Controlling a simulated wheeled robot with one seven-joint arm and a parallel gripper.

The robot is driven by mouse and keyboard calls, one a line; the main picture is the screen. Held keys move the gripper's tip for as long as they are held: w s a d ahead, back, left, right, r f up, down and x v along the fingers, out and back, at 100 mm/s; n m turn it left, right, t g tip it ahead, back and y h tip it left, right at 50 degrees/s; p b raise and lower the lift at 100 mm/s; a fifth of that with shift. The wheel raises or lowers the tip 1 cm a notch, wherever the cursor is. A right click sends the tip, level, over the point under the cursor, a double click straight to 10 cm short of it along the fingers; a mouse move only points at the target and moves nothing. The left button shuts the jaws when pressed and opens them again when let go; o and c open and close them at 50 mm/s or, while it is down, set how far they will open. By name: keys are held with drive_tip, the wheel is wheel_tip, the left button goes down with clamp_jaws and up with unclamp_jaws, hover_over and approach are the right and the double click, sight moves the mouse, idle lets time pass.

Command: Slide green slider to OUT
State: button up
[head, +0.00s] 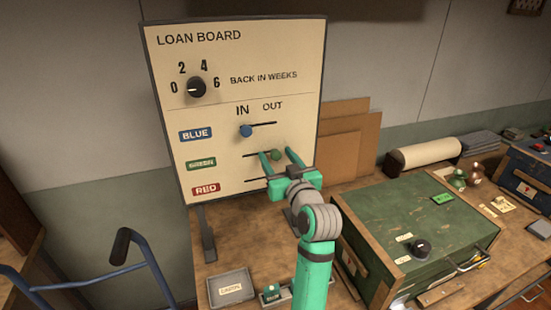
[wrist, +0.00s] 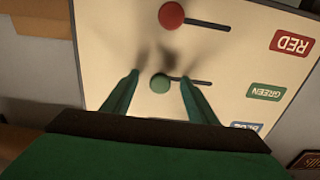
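The green slider is a round green knob (head: 277,156) on the loan board (head: 222,133). It stands at the right end of its slot, under the word OUT. The wrist view is turned over; there the green knob (wrist: 159,83) is at the left end of its slot, away from the labels. My gripper (head: 277,152) is open in front of the board, one finger on each side of the green knob. In the wrist view a gap shows between each finger of my gripper (wrist: 159,74) and the knob.
The blue knob (head: 246,131) is at the IN end. The red knob (wrist: 171,15) is at the OUT end, hidden by my gripper in the head view. A dial (head: 197,87) sits above. A green box (head: 420,232) and a grey tray (head: 231,288) stand on the bench.

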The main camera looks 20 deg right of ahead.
drive_tip(key=shift+w+a, duration=0.1)
drive_tip(key=shift+w, duration=0.05)
drive_tip(key=shift+s+d, duration=0.35)
drive_tip(key=shift+s, duration=0.4)
drive_tip(key=shift+s+a, duration=0.45)
drive_tip(key=shift+s, duration=0.35)
drive_tip(key=s, duration=0.6)
drive_tip(key=shift+d, duration=0.15)
